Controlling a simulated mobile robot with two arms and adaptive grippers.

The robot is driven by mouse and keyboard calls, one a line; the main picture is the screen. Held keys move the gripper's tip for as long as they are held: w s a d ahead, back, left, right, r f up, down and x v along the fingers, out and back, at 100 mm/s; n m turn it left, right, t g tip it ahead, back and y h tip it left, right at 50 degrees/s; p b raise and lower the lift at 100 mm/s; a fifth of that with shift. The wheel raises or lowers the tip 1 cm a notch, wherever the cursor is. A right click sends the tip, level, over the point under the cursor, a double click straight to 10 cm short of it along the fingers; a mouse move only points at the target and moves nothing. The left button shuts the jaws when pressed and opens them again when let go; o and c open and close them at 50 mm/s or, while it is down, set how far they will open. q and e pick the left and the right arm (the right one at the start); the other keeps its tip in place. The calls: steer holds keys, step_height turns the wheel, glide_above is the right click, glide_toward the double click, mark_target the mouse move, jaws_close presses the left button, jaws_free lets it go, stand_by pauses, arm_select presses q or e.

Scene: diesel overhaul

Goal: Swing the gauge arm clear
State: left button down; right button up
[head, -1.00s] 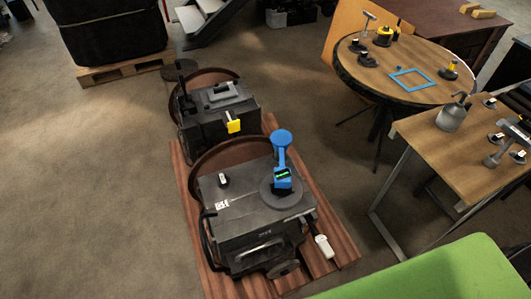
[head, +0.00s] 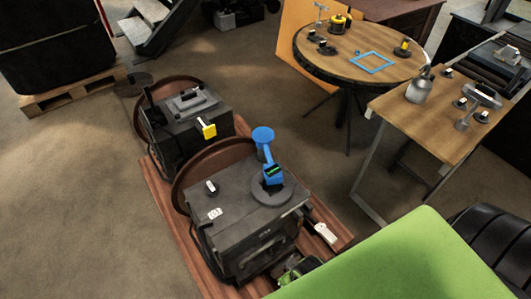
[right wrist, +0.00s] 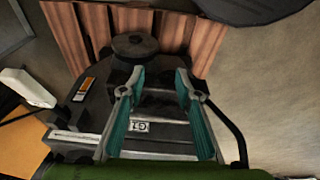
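The blue gauge arm (head: 264,152) stands on a round grey base on top of the nearer dark engine block (head: 240,222). Its round blue head is at the top, and a small green-lit display (head: 273,171) sits low on it. My right gripper shows in the right wrist view (right wrist: 155,88) with two teal fingers spread apart and nothing between them. It faces a side of a dark block with a white G1 label (right wrist: 139,127). In the head view my green right arm hides most of that gripper. I cannot make out the gauge arm in the right wrist view. My left gripper is not in view.
A second dark block (head: 185,118) with a yellow tag stands behind, on the same wooden boards (head: 172,225). A white handle (head: 325,233) sticks out at the near block's right. A round table (head: 345,68) and a workbench (head: 425,125) stand right.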

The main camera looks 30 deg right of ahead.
steer(key=w+r+t+b, duration=0.1)
steer(key=w+r, duration=0.5)
steer(key=r, duration=0.6)
step_height(320, 180, up, 17)
steer(key=m+h, duration=0.1)
steer(key=m, duration=0.4)
glide_above(268, 152)
steer(key=s+a, duration=0.2)
steer(key=s, duration=0.4)
steer(key=shift+t, duration=0.5)
steer(key=x, duration=0.9)
steer(key=b+x, duration=0.1)
steer(key=x, duration=0.4)
steer(key=shift+w+d, duration=0.1)
steer(key=shift+d, duration=0.25)
steer(key=shift+c, duration=0.5)
jaws_close()
